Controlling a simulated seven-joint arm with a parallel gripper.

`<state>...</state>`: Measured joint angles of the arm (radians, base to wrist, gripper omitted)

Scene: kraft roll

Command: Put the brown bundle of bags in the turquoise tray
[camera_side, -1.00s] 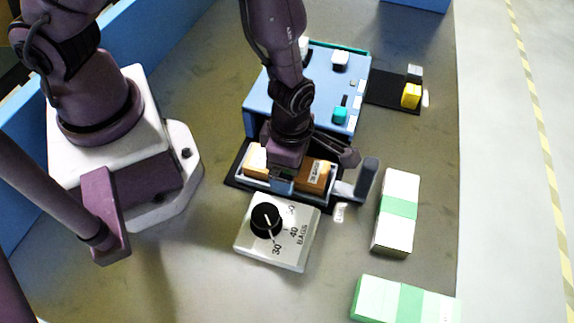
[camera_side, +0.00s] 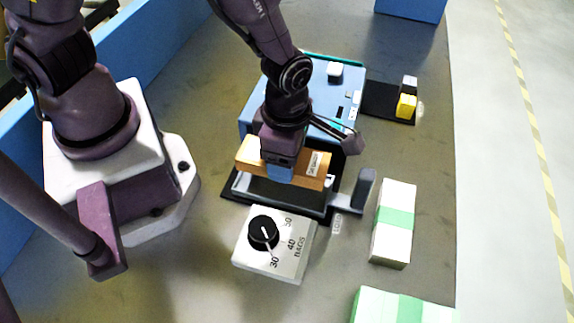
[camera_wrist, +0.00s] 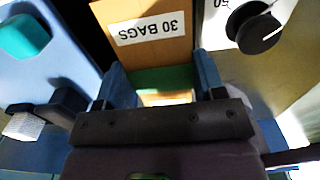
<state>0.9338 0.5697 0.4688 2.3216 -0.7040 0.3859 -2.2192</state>
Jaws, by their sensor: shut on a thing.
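The brown bundle of bags (camera_side: 318,172) has a white label, which reads "30 BAGS" in the wrist view (camera_wrist: 145,20). My gripper (camera_side: 280,171) is shut on it, with blue fingers on either side of its middle. The bundle is held above a dark grey-edged cradle (camera_side: 285,196). In the wrist view my gripper (camera_wrist: 163,76) closes across a green area at the bundle's middle. The turquoise tray cannot be made out clearly; only a thin turquoise edge (camera_side: 345,61) shows behind the blue machine.
The blue machine (camera_side: 255,105) stands just behind the bundle. A dial box (camera_side: 290,262) is in front, and a grey upright lever (camera_side: 365,190) is at right. White bundles with green bands (camera_side: 395,240) lie to the right. A yellow block (camera_side: 406,106) sits on a black plate.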

